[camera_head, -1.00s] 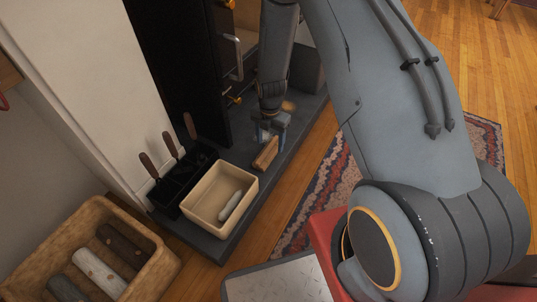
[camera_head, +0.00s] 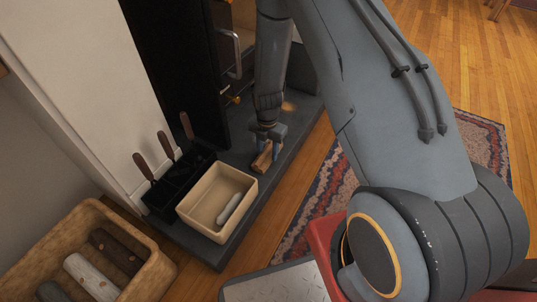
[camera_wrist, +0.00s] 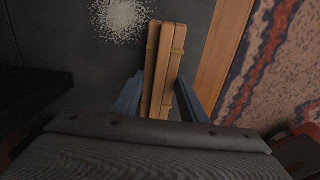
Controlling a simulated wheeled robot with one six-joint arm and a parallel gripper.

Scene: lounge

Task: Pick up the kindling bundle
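The kindling bundle (camera_head: 262,161) is several light wooden sticks tied with thin bands. It lies on the dark hearth slab (camera_head: 223,245), to the right of the cream bin. My gripper (camera_head: 268,151) points down over it, with its fingers at the bundle's sides. In the wrist view the bundle (camera_wrist: 166,62) runs up between the two blue-grey fingers of my gripper (camera_wrist: 160,98). The fingers are apart, with a narrow gap at the left; contact on the right is unclear. The bundle's near end is hidden by the gripper body.
The cream bin (camera_head: 196,206) holds a pale grey object (camera_head: 229,208). A black holder (camera_head: 172,190) with several wooden-handled tools stands behind it. A log basket (camera_head: 150,285) is at lower left. The black stove (camera_head: 185,70) rises behind. A patterned rug (camera_head: 312,205) lies right of the slab.

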